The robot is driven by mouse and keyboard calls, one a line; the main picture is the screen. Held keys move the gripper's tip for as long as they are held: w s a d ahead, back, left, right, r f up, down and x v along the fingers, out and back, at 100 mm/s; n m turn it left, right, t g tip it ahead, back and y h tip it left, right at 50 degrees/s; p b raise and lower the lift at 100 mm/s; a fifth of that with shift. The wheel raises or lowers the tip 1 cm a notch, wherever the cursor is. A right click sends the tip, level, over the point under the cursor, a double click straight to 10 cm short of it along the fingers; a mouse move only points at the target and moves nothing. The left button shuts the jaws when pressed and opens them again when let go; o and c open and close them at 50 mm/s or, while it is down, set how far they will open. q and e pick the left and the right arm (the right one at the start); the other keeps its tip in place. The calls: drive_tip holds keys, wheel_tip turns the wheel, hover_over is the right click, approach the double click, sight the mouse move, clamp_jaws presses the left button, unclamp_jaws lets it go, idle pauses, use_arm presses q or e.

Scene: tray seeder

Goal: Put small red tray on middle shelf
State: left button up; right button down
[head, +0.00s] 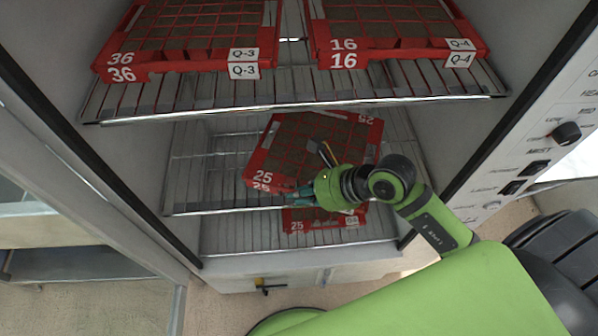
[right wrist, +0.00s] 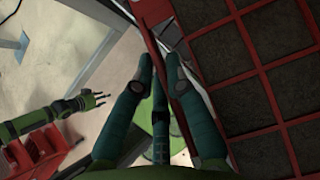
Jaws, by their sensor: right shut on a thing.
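A small red tray (head: 257,165) labelled 25, with dark soil-filled cells, is at the middle shelf (head: 190,185) in the head view. It is turned at an angle to the shelf; I cannot tell whether it rests on the wires. My right gripper (head: 303,194) is shut on its front edge. The right wrist view shows the teal fingers (right wrist: 160,75) at the tray's red rim (right wrist: 215,125), with the cells to the right. My left gripper (right wrist: 98,99) shows small at the left of the right wrist view, its fingers apart and empty.
The top shelf (head: 300,100) holds red trays 36 (head: 160,66) and 16 (head: 395,50). Another red tray (head: 298,226) labelled 25 sits on the lower shelf (head: 235,238), partly hidden by my gripper. The cabinet's side walls and right control panel (head: 540,130) bound the opening.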

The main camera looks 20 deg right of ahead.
sight(298, 167)
drive_tip(key=w, duration=0.2)
drive_tip(key=w+d, duration=0.1)
drive_tip(key=w, duration=0.1)
drive_tip(key=w+p, duration=0.1)
drive_tip(key=w, duration=0.1)
drive_tip(key=shift+w+d+r, duration=0.1)
drive_tip(key=shift+w+d, duration=0.2)
drive_tip(key=shift+d, duration=0.1)
drive_tip(key=shift+f+p, duration=0.45)
drive_tip(key=shift+f, duration=1.3)
drive_tip(key=c, duration=1.3)
unclamp_jaws()
drive_tip(key=shift+s+f, duration=0.15)
drive_tip(key=shift+s, duration=0.05)
drive_tip(key=shift+o, duration=0.2)
drive_tip(key=b+v, duration=0.1)
drive_tip(key=v, duration=0.9)
drive_tip(key=shift+s+d+b, duration=0.15)
drive_tip(key=shift+d+b, duration=0.1)
drive_tip(key=shift+b, duration=0.05)
drive_tip(key=shift+s+d+r, duration=0.15)
drive_tip(key=shift+r, duration=0.25)
drive_tip(key=shift+s+d+r, duration=0.15)
drive_tip(key=shift+r, duration=0.25)
